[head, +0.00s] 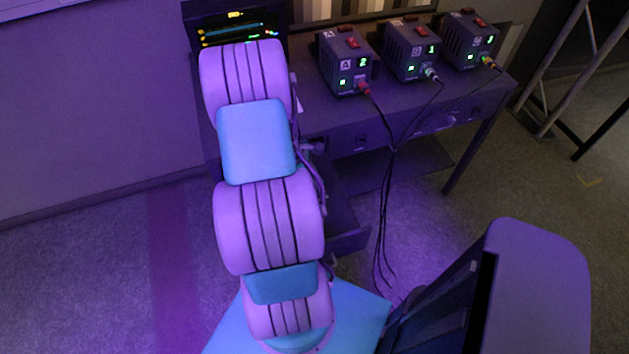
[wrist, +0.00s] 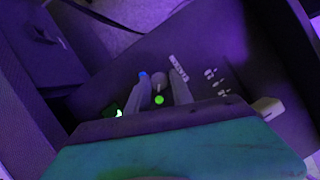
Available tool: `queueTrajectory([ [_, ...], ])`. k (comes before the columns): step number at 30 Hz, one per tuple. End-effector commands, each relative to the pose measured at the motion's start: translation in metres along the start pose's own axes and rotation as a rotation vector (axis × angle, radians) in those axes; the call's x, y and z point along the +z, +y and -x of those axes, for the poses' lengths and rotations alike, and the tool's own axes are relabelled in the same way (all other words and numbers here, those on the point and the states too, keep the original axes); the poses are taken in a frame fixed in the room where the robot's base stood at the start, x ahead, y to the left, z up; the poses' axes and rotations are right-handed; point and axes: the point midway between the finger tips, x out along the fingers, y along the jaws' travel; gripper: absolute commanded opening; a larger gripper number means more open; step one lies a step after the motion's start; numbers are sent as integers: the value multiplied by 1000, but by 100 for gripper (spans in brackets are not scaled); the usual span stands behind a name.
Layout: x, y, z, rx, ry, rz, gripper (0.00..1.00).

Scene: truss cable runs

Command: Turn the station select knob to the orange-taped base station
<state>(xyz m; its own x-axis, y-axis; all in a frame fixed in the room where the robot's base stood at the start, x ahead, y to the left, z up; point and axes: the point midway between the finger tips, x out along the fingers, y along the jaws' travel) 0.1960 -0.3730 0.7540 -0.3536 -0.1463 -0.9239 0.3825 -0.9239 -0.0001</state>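In the wrist view a small grey knob (wrist: 158,80) stands on a dark panel with white markings. My gripper (wrist: 160,82) has its two fingers apart, one on each side of the knob; I cannot tell whether they touch it. A blue dot and a green light show close to the knob. Its pointer direction is too small to read. In the head view my arm hides the gripper and knob. Three dark base stations stand on the desk: A (head: 345,62) with a reddish plug, the middle one (head: 410,50) with a whitish plug, and the right one (head: 468,40) with an orange-looking plug.
Black cables (head: 388,170) hang from the stations over the desk's front edge to the floor. An open drawer (head: 345,238) sticks out below the desk (head: 330,137). A lit screen (head: 237,25) stands at the back left. Metal truss legs (head: 553,75) stand at right.

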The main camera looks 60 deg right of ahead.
Motion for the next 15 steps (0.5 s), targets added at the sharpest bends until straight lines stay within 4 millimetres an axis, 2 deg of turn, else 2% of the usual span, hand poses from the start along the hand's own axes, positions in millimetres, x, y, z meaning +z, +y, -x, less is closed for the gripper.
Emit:
queueTrajectory([
  [2, 0, 0, 0, 0, 0, 0, 20],
  [9, 0, 0, 0, -1, 0, 0, 0],
  [15, 0, 0, 0, -1, 0, 0, 0],
])
